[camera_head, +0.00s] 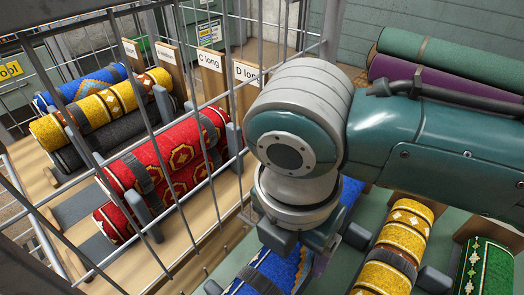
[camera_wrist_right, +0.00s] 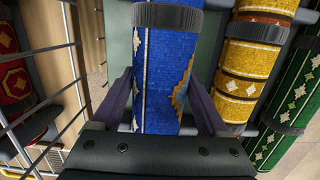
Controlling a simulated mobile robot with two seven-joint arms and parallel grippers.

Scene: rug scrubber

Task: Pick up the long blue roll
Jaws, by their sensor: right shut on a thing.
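The long blue roll (camera_head: 272,270), with a white-edged patterned border and a dark band, lies on the green surface beneath my right arm in the head view. Its far part shows to the right of the wrist, and the wrist hides its middle. My right gripper (camera_wrist_right: 163,108) has a purple finger on each side of the blue roll (camera_wrist_right: 165,70) in the wrist view and is shut on it, just on the near side of the dark band. I cannot tell whether the roll is lifted. My left gripper is not in view.
A yellow roll (camera_head: 400,245) and a green roll (camera_head: 485,265) lie to the right. A wire fence (camera_head: 222,160) stands close on the left. Behind it, a labelled rack holds red rolls (camera_head: 165,160), a yellow roll and another blue roll (camera_head: 88,84). Green and purple rolls lie at the back right.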

